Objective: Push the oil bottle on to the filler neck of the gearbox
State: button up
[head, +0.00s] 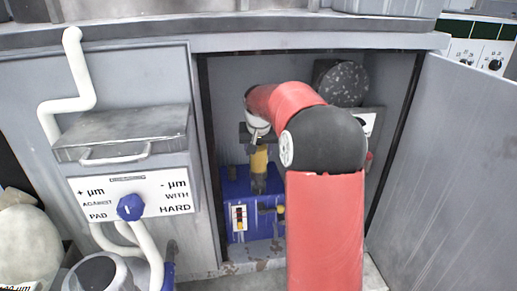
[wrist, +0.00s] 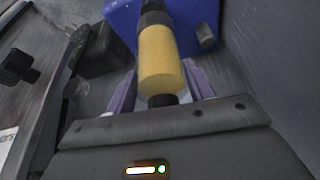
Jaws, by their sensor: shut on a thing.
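The oil bottle (head: 259,163) is yellow and stands nearly upright over the blue gearbox (head: 237,187) inside the open cabinet. In the wrist view the yellow bottle (wrist: 158,50) has a dark end piece pointing at the blue gearbox (wrist: 200,14). My gripper (wrist: 160,72) has a purple finger on each side of the bottle and is shut on it. The filler neck is hidden behind the bottle's dark end, so I cannot tell how far the two are joined.
The cabinet door (head: 455,150) stands open at the right. A dark speckled cylinder (head: 341,83) is at the back of the cabinet, behind my arm. A panel with a blue knob (head: 130,207) and white pipes (head: 66,100) are left of the opening.

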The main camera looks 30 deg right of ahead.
aim_at(259, 158)
jog(key=shift+f+b, duration=1.15)
jog(key=shift+f, duration=0.55)
jog(key=o, duration=1.3)
jog(key=shift+p+v, duration=0.75)
jog(key=shift+v, duration=3.2)
